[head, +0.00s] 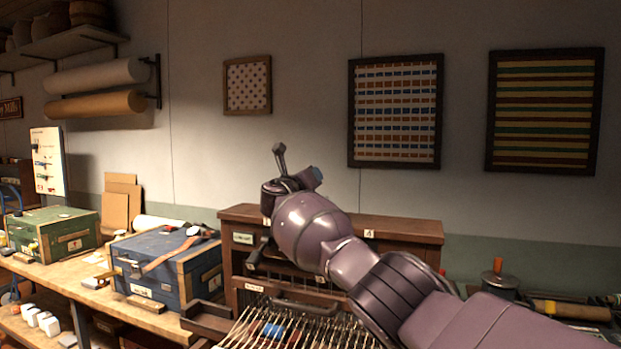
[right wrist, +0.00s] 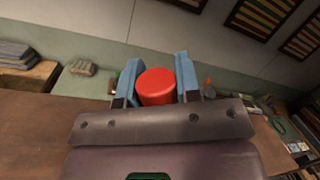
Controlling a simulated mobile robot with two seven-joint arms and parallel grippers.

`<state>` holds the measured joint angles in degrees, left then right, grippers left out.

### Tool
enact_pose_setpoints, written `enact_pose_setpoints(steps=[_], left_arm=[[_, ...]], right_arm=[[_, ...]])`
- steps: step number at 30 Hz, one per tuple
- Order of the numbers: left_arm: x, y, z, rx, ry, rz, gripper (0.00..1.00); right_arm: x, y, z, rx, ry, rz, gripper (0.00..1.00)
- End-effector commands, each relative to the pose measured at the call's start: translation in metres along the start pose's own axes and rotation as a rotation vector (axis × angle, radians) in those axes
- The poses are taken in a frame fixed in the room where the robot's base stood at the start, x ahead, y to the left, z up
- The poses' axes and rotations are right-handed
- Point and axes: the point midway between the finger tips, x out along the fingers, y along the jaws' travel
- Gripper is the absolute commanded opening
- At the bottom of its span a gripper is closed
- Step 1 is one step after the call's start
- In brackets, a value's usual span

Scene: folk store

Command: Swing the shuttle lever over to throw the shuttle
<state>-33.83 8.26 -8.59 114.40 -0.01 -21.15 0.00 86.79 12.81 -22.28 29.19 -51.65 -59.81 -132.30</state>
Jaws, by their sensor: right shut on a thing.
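The red knob (right wrist: 156,87), a short upright cylinder, sits between the blue fingers of my right gripper (right wrist: 156,80) in the right wrist view. The fingers are closed on it from both sides. In the head view my right arm reaches in from the lower right, and its gripper (head: 298,180) is above the wooden loom (head: 404,228). The red knob and most of the lever are hidden there behind my arm. Pale warp threads (head: 295,325) spread out at the front of the loom. I cannot make out the shuttle for certain. My left gripper is not in view.
A blue chest (head: 157,272) stands left of the loom, with a green chest (head: 50,233) farther left on the bench (head: 65,276). A lidded pot (head: 497,280) stands to the right. Framed textiles (head: 395,110) hang on the wall behind.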

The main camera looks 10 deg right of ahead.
Motion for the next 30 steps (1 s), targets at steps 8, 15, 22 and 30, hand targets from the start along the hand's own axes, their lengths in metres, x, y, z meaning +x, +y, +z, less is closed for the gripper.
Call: enact_pose_setpoints(steps=[8, 15, 22, 30], left_arm=[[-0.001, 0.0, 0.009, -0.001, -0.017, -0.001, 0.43], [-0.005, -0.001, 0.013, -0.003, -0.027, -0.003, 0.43], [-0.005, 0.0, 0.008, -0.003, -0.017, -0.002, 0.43], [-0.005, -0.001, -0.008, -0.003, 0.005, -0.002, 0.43]], right_arm=[[-0.001, 0.003, -0.004, -0.012, 0.002, 0.002, 0.0], [-0.001, 0.003, -0.003, -0.011, 0.001, 0.002, 0.53], [0.0, 0.001, -0.001, -0.008, -0.001, 0.001, 0.57], [-0.009, -0.001, 0.002, -0.006, -0.004, 0.001, 0.57]])
